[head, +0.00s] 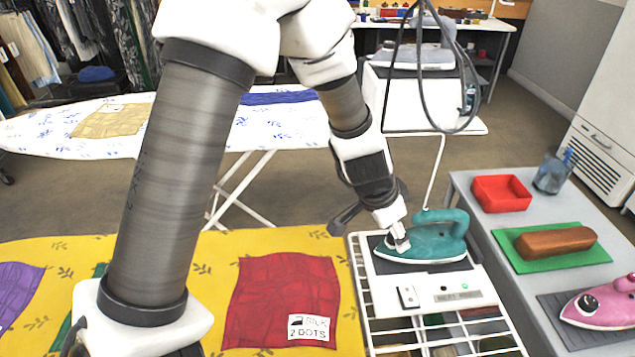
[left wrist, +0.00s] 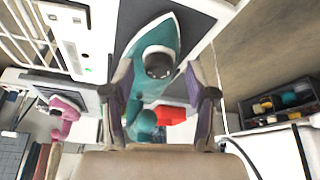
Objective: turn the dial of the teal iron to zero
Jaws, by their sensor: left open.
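The teal iron (head: 437,241) rests flat on a dark pad on the white rack at the right end of the yellow-covered board, its tip pointing left. In the left wrist view, the teal iron (left wrist: 167,35) lies beneath my gripper. Its dark grey round dial (left wrist: 158,64) shows between and just beyond the fingertips; its marking is not readable. My left gripper (head: 401,243) is over the front part of the iron, and it shows open in the left wrist view (left wrist: 164,75). Whether the fingers touch the dial I cannot tell. My right gripper is not in view.
A white control box (head: 435,291) with a green light stands in front of the iron. A pink iron (head: 605,303), a brown block on a green mat (head: 520,263) and a red tray (head: 501,193) are on the grey table. A red cloth (head: 283,290) lies on the yellow board.

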